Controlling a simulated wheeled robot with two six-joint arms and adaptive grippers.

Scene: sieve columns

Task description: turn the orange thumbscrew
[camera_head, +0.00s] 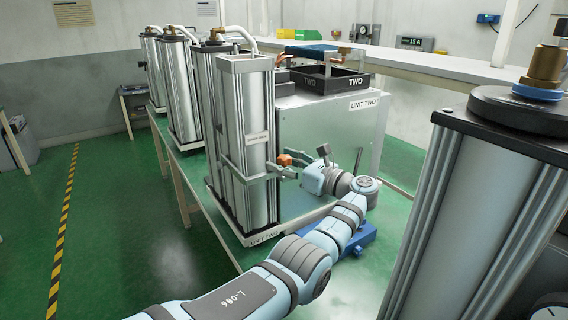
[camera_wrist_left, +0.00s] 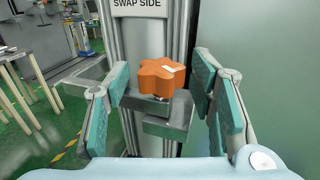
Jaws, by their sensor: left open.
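The orange thumbscrew (camera_head: 284,159) is a lobed knob on a grey clamp bracket (camera_head: 243,171) around a metal column (camera_head: 246,120). In the left wrist view the thumbscrew (camera_wrist_left: 160,76) is in the middle, with a small white mark on top. My left gripper (camera_head: 297,166) is beside the column. Its teal-padded fingers (camera_wrist_left: 161,82) are open, one on each side of the knob, with visible gaps. I cannot tell how far the fingertips reach past the knob. My right gripper is not in view.
A label reading SWAP SIDE (camera_wrist_left: 139,4) is on the column above the thumbscrew. The UNIT TWO cabinet (camera_head: 335,130) stands close to the right of the column, with a black tray (camera_head: 318,82) on top. Another large column (camera_head: 470,210) fills the right foreground.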

